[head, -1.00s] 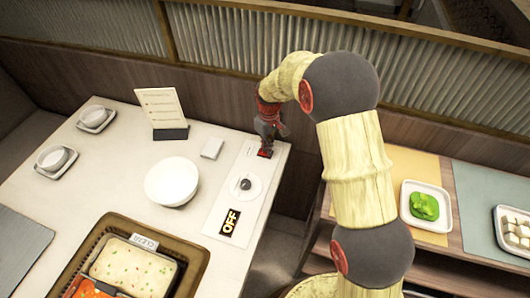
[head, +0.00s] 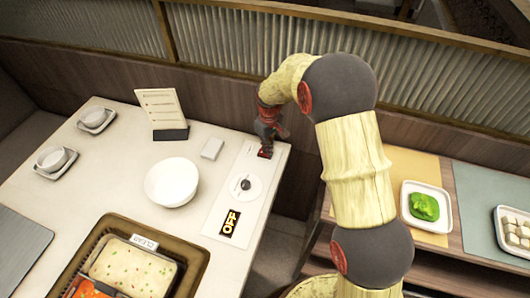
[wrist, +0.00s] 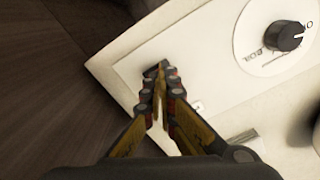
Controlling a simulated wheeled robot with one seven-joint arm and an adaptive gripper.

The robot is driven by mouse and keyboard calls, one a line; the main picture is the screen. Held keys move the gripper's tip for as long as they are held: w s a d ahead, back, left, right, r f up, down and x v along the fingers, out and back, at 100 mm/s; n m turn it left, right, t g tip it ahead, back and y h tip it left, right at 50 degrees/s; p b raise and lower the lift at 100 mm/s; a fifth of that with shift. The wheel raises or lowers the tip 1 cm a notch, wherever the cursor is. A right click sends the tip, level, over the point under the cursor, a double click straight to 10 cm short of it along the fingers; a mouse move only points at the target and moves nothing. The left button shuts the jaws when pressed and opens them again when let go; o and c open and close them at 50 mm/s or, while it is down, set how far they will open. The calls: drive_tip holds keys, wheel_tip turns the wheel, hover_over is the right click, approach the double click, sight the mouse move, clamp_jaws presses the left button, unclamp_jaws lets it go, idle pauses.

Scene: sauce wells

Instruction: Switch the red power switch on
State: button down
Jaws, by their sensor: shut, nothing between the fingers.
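The red power switch (head: 265,153) sits at the far end of a white control panel (head: 215,210) on the table's right side. My gripper (head: 267,146) is shut and empty, pointing down at the switch. In the wrist view the closed fingertips (wrist: 159,71) meet or overlap a small dark part of the switch (wrist: 150,71); they hide most of it. I cannot tell its rocker position from this. The panel's black display (head: 230,222) shows yellow characters that are hard to read.
A black knob (head: 245,184) on a round white dial stands on the panel near the switch. A white bowl (head: 172,182), a small white box (head: 212,148) and a menu stand (head: 163,115) are to the left. A wooden partition wall (head: 220,97) rises behind the table.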

drive_tip(key=shift+r+p, duration=2.4)
drive_tip(key=shift+r, duration=1)
